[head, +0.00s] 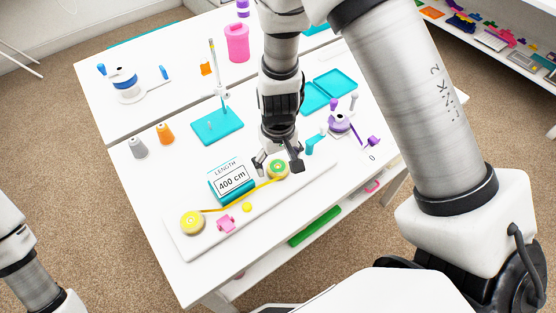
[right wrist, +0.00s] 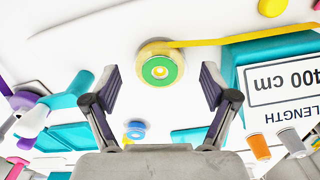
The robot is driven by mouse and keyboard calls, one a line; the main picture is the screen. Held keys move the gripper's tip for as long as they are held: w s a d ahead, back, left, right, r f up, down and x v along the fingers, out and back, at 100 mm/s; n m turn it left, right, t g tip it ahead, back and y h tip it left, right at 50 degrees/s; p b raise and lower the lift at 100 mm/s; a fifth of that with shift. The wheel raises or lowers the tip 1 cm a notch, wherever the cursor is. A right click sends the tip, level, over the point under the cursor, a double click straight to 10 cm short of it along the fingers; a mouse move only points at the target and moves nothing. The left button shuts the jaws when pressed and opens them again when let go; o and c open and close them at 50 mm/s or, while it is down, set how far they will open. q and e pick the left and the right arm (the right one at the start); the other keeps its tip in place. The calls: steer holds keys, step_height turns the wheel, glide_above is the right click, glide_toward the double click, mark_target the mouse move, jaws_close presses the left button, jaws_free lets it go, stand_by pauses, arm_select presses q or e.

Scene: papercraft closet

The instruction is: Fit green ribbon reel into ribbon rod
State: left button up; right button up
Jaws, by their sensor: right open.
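The green ribbon reel (head: 278,169) has a green face with yellow ribbon wound around it. It sits at the right part of a long white board. In the right wrist view the reel (right wrist: 158,70) lies between and slightly beyond the fingertips, with a gap on both sides. My right gripper (head: 280,164) is open and empty, pointing down over the reel. A teal base (head: 217,126) carries an upright white rod (head: 217,72), likely the ribbon rod, behind and left of the gripper. My left arm shows at the lower left; its gripper is out of view.
Yellow ribbon runs from the reel past a teal "400 cm" length display (head: 231,181) to a yellow reel (head: 192,222). A pink piece (head: 226,223) lies nearby. Purple items (head: 340,122) stand to the right, orange (head: 165,133) and grey (head: 138,147) spools to the left.

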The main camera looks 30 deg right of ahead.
steer(key=shift+r+p, duration=0.3)
steer(key=shift+r, duration=0.05)
steer(key=shift+r+p, duration=0.6)
steer(key=shift+r, duration=0.05)
step_height(320, 180, up, 11)
steer(key=shift+r, duration=0.15)
